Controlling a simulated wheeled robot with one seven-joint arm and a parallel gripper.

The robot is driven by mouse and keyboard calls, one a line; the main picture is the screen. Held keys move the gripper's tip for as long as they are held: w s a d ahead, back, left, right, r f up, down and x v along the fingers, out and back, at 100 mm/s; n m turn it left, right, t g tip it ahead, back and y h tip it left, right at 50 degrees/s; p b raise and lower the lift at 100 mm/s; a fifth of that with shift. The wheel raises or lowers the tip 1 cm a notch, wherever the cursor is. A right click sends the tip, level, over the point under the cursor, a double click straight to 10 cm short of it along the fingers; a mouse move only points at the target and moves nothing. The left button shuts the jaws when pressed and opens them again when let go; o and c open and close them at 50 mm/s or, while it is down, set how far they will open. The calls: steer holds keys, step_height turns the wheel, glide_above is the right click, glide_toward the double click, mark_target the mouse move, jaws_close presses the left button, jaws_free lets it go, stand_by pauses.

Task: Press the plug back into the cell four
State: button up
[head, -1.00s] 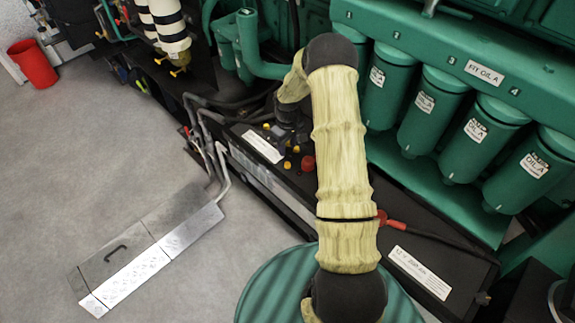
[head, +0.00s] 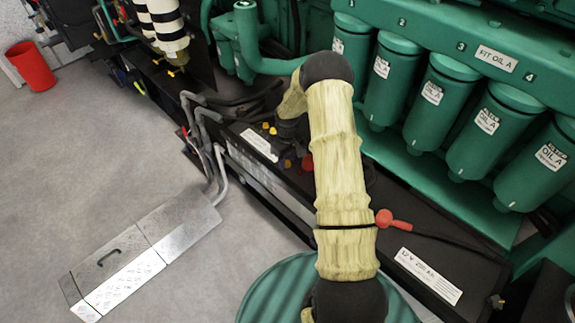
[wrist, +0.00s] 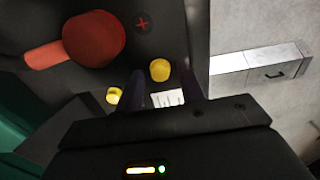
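The black battery (head: 340,205) lies below the green engine, with several small yellow plugs on its top. One yellow plug (wrist: 160,70) shows in the wrist view just beyond the gap between my fingertips. Another yellow plug (wrist: 114,96) is left of my left finger. In the head view a yellow plug (head: 265,126) shows near my wrist. My gripper (wrist: 162,85) has its two dark fingers apart over the battery, with a white label visible between them and nothing held. I cannot tell which plug belongs to cell four or whether any sits raised.
A red terminal cap (wrist: 93,38) sits near the plugs; it also shows in the head view (head: 307,163). Another red cable boot (head: 392,219) lies beside my arm. Green oil filters (head: 425,100) line the back right.

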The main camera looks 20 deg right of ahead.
mark_target(287, 162)
steer(key=c, duration=0.7)
steer(key=shift+s+d+r+p, duration=0.1)
steer(key=shift+r+p, duration=0.7)
steer(key=shift+r, duration=0.3)
steer(key=shift+r+p, duration=0.65)
steer(key=shift+r, duration=0.3)
